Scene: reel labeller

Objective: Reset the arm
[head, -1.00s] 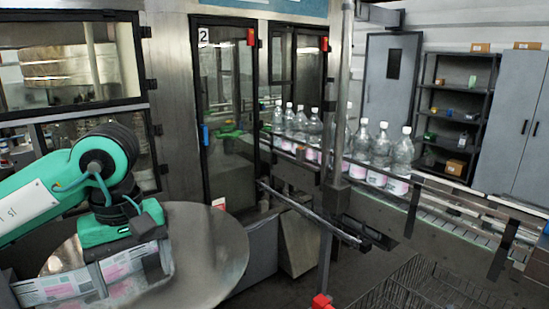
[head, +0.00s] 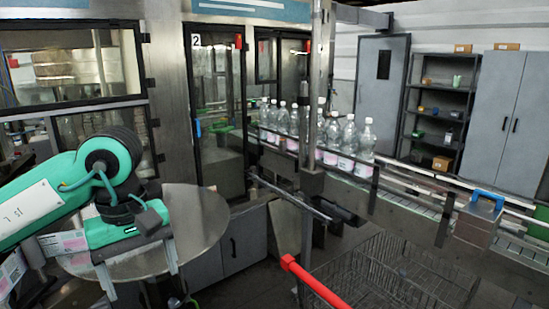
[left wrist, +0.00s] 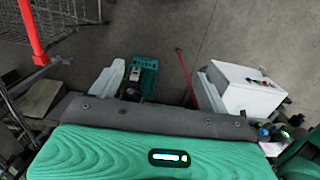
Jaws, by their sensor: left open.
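My left arm comes in from the left in the head view. Its green and grey gripper (head: 138,272) points down in front of a round steel table (head: 205,225). Its two fingers are spread apart with nothing between them. Pieces with pink and white printed labels (head: 12,272) show at the lower left, partly hidden behind my arm and gripper. My right gripper is in neither view.
Clear bottles (head: 345,140) stand on a conveyor behind a rail. A blue-handled metal box (head: 475,222) is at the right. A wire cart (head: 400,275) with a red bar (head: 315,280) stands in front. The wrist view shows a white box (left wrist: 245,90) and a green crate (left wrist: 145,75).

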